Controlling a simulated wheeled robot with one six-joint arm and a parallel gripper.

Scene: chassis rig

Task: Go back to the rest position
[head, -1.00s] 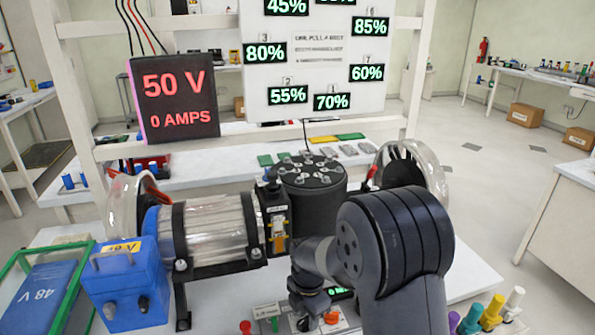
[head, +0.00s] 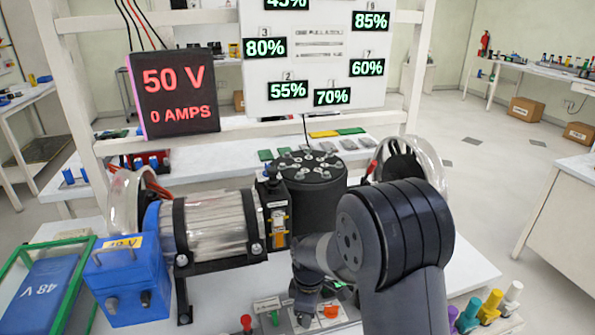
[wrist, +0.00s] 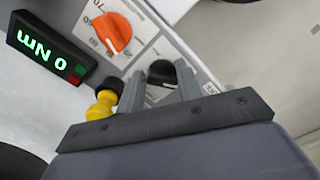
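My gripper (wrist: 163,78) shows in the wrist view with its two grey fingers apart, over a control panel (wrist: 165,45). A black knob (wrist: 167,72) shows between and behind the fingers; I cannot tell whether they touch it. In the head view my gripper (head: 308,312) hangs low at the front of the bench, partly hidden by my own arm. An orange knob (wrist: 112,32) and a small green-lit display (wrist: 45,50) lie beside it in the wrist view.
A black cylinder (head: 312,183) with a studded top and a clear-cased motor unit (head: 222,226) stand close behind the arm. A blue box (head: 127,280) is at left. Coloured plugs (head: 490,303) stand at lower right. A 50 V display (head: 176,92) is behind.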

